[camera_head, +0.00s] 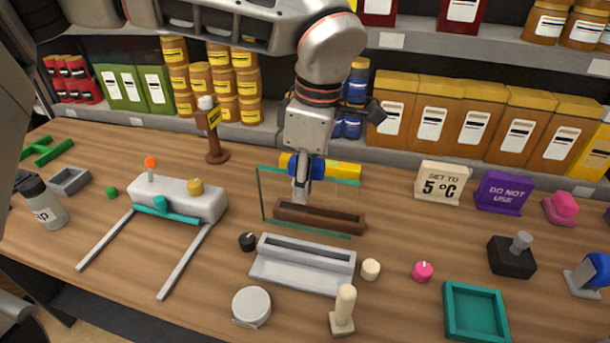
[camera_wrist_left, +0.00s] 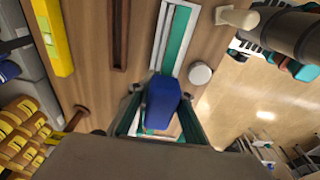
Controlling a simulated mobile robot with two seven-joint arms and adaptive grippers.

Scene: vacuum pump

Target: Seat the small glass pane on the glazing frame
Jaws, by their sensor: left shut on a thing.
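My left gripper (camera_head: 302,188) points down and is shut on a blue block-shaped grip (camera_head: 307,167), which also fills the jaws in the left wrist view (camera_wrist_left: 162,102). A clear glass pane with teal edges (camera_head: 272,190) hangs upright at this grip. In the head view its lower edge lies in front of the brown slotted wooden rack (camera_head: 345,222) and behind the pale slotted frame (camera_head: 300,272), apparently the glazing frame. In the left wrist view teal overlaps the pale frame (camera_wrist_left: 187,18); I cannot tell whether they touch. My right gripper is not in view.
A black knob (camera_head: 247,242), white round tin (camera_head: 251,307), cream peg (camera_head: 343,312) and cream knob (camera_head: 370,269) crowd the pale frame. A grey box with two rails (camera_head: 178,200) stands left. A yellow bar (camera_head: 340,169) lies behind. A teal tray (camera_head: 474,335) is front right.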

